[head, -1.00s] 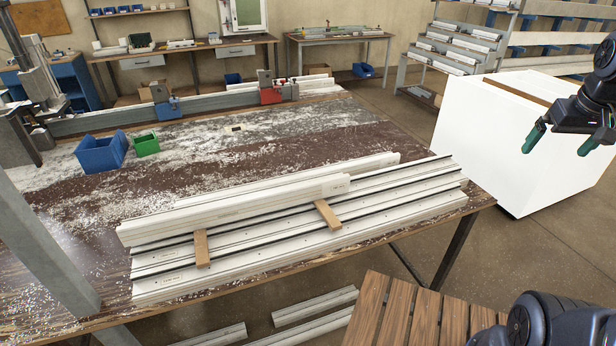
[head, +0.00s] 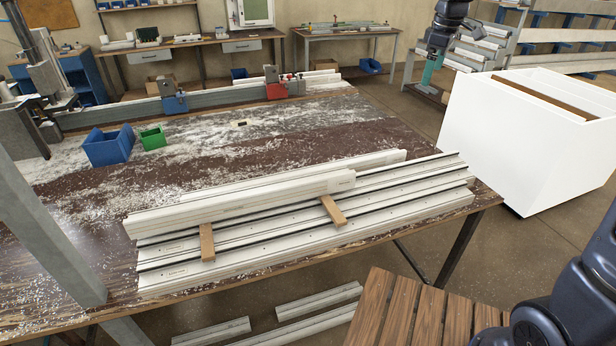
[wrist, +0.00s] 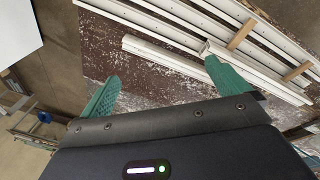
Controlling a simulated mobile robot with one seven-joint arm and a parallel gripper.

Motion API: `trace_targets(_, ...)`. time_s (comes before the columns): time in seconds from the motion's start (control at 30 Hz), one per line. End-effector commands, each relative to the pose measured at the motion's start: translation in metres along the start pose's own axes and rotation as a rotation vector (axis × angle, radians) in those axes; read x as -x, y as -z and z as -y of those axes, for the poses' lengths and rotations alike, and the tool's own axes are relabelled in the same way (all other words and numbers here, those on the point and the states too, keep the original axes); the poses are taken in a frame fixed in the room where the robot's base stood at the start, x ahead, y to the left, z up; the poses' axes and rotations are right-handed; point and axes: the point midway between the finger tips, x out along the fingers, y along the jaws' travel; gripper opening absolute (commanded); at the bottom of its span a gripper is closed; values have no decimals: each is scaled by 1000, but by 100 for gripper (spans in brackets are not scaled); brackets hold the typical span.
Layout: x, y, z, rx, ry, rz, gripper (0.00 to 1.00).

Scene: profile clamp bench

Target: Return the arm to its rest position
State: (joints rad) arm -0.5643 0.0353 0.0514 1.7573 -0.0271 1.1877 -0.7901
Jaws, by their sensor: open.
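My gripper (head: 432,72) is at the upper right of the head view, in the air near the white cabinet and to the right of the bench. Its green fingers overlap each other from this side. In the wrist view my gripper (wrist: 160,85) shows its two green fingers wide apart with nothing between them. The stack of white profiles (wrist: 165,55) on the bench lies beyond the fingertips. My arm runs out of the head view at the top and shows again at the lower right.
White profiles (head: 300,215) lie stacked on the workbench (head: 60,300) with wooden strips (head: 333,210) across them. A blue bin (head: 108,147) and a green bin (head: 152,138) stand at the left. The white cabinet (head: 510,140) stands right of the bench. A slatted wooden surface (head: 400,310) is in front.

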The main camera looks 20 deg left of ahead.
Motion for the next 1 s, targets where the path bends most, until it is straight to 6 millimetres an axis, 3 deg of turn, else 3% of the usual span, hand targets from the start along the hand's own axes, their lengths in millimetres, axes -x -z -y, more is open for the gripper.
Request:
trace_targets(0.03, -7, 24, 0, 57, 12, 4, 100)
trace_targets(0.27, -35, 119, 11, 317, 57, 16, 100)
trace_targets(0.6, -91, 256, 61, 697, 124, 25, 100)
trace_targets(0.8, -120, 312, 97, 867, 155, 27, 100)
trace_targets(1.0, -133, 334, 113, 938, 167, 26, 100)
